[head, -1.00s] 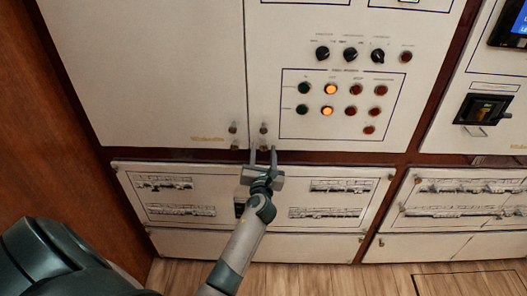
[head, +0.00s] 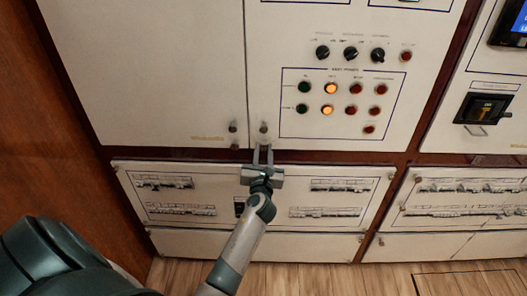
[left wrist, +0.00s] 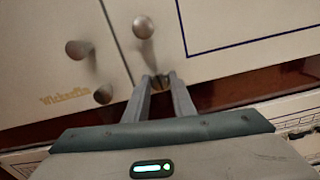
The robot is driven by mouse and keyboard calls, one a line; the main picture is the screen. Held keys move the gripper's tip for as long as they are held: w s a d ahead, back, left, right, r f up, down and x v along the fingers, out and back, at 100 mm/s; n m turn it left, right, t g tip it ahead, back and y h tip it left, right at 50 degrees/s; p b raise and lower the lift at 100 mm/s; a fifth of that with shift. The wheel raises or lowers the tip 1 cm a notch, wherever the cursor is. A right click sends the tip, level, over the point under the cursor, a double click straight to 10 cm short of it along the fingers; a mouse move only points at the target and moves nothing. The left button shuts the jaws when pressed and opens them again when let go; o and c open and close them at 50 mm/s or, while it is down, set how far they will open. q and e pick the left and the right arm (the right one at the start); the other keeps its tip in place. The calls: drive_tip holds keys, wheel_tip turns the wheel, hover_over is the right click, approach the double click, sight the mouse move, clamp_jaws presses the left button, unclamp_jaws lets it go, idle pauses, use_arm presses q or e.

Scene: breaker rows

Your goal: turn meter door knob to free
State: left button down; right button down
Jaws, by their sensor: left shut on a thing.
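A small metal knob (left wrist: 160,82) sits at the bottom left corner of the right-hand white door (head: 262,80). My left gripper (head: 263,147) is shut on this knob, with its fingertips on both sides of it in the left wrist view (left wrist: 160,78). My right gripper is not in view.
Two more knobs, an upper (left wrist: 79,50) and a lower (left wrist: 103,95), sit on the left-hand door (head: 150,75), close to my left finger. A breaker panel (head: 260,188) lies below. Rotary switches and lamps (head: 350,85) are up to the right.

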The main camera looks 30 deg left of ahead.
use_arm(q)
drive_tip(key=n, duration=0.3)
drive_tip(key=shift+n+b, duration=0.3)
drive_tip(key=shift+n, duration=0.1)
drive_tip(key=n+b, duration=0.1)
drive_tip(key=n, duration=0.3)
drive_tip(key=shift+n, duration=0.3)
drive_tip(key=n+b, duration=0.1)
drive_tip(key=n, duration=0.3)
drive_tip(key=shift+n, duration=0.3)
drive_tip(key=shift+n+b, duration=0.6)
drive_tip(key=shift+n, duration=1.3)
drive_tip(key=c, duration=1.5)
unclamp_jaws()
drive_tip(key=shift+s, duration=0.1)
